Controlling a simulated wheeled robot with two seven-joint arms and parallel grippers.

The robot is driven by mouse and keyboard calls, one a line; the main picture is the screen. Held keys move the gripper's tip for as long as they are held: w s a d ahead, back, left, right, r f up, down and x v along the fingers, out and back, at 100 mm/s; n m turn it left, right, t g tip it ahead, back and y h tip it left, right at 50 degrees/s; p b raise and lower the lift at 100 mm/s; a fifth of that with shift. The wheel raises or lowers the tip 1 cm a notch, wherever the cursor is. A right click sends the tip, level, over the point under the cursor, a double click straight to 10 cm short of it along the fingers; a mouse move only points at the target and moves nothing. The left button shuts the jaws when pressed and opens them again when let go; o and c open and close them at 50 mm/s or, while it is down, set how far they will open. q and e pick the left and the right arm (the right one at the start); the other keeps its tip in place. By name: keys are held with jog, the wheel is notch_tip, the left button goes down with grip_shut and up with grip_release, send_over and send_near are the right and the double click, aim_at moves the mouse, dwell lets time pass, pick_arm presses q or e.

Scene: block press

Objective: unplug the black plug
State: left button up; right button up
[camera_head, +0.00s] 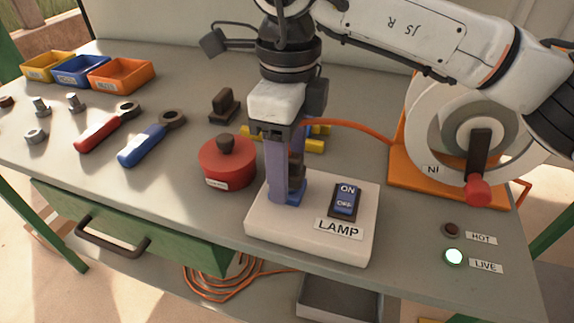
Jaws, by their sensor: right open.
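My right gripper (287,190) points down over the left part of the white LAMP box (275,230). Its purple-blue fingers are open, with the tips close to the box top. A dark plug-like piece (297,166) shows at the fingers, partly hidden by them; I cannot tell whether both fingers touch it. It appears to stand on the box, and its lower end is hidden. A switch (345,200) marked ON and OFF is to its right. My left gripper is not in view.
A red lidded pot (227,168) stands close to the left of the box. A dark block (223,106) and yellow pieces (313,145) lie behind. An orange-based wheel device (410,172) is at right. The LIVE lamp (454,257) is lit; the HOT lamp (451,229) is dark.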

dwell(0.4)
grip_shut()
jog(key=shift+r, duration=0.3)
jog(key=shift+r+p, duration=0.6)
jog(key=shift+r, duration=0.1)
jog(key=shift+r+p, duration=0.7)
jog(key=shift+r, duration=0.3)
jog(key=shift+r+p, duration=0.45)
jog(key=shift+r, duration=0.55)
